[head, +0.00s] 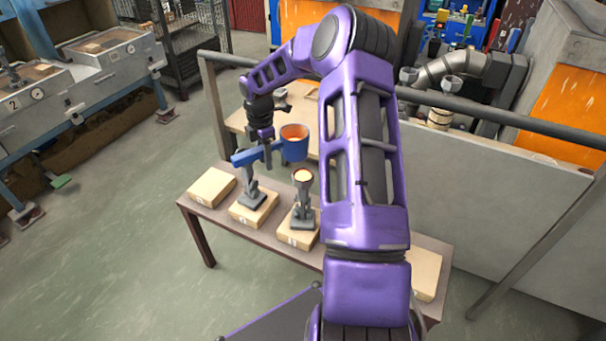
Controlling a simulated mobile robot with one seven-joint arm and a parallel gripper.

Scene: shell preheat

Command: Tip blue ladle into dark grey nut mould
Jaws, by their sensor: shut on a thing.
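The blue ladle (293,150) is held in the air above the table, with its bowl to the right and its handle to the left. Its bowl looks upright, with orange content inside. My gripper (266,146) is shut on the ladle's handle, pointing down from my purple arm. Below the handle, a dark grey mould (252,194) stands on a pale block. To its right another dark grey mould (303,207) on a pale block has a cup with glowing pale orange content. I cannot tell which is the nut mould.
The brown table (212,214) also bears a bare pale block (211,187) at its left and another block (426,275) at right, partly behind my arm. A grey panel with a rail (505,180) stands behind. Open floor (110,230) lies to the left.

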